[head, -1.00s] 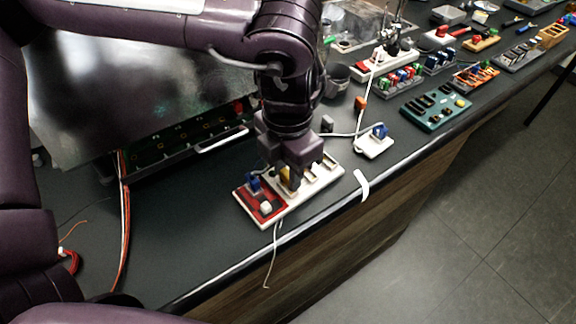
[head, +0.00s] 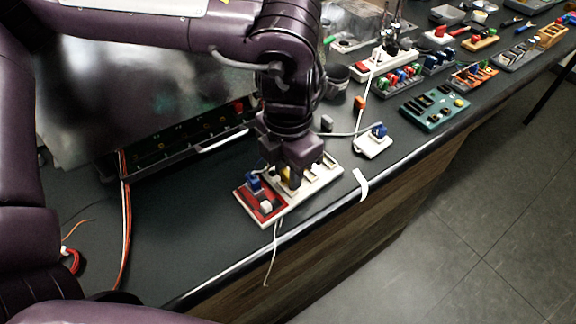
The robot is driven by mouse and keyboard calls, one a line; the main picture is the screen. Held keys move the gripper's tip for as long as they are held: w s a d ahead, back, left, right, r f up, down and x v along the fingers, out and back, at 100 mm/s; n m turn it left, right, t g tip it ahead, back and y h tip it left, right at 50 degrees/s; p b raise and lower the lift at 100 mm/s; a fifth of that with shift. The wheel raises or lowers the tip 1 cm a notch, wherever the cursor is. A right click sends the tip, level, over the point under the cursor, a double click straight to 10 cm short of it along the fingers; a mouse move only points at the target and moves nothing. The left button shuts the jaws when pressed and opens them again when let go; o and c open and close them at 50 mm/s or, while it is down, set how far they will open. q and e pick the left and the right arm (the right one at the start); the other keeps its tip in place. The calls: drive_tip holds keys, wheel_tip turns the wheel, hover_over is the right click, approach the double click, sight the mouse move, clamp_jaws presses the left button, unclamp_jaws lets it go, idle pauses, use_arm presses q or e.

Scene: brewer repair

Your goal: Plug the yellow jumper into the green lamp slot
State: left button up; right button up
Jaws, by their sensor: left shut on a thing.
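My left gripper (head: 293,182) points down over the white strip board (head: 326,180) near the bench's front edge. It is shut on the yellow jumper (head: 286,173), of which only a small part shows between and beside the fingers. The jumper is at the board, just right of its red panel (head: 256,208); I cannot tell whether it sits in a slot. A blue plug (head: 253,181) and a white knob (head: 266,206) are on the red panel. I cannot make out the green lamp slot. My right gripper is not in view.
A white block with a blue plug (head: 378,132) stands to the right, with a cable. A teal board (head: 436,107) and several racks of parts lie farther right. An open machine with a green circuit board (head: 185,140) is behind left.

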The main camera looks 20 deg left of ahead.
use_arm(q)
drive_tip(key=shift+f, duration=0.6)
idle(1.6)
drive_tip(key=o, duration=1)
drive_tip(key=shift+r, duration=0.15)
wheel_tip(320, 180, up, 8)
drive_tip(key=shift+f, duration=0.2)
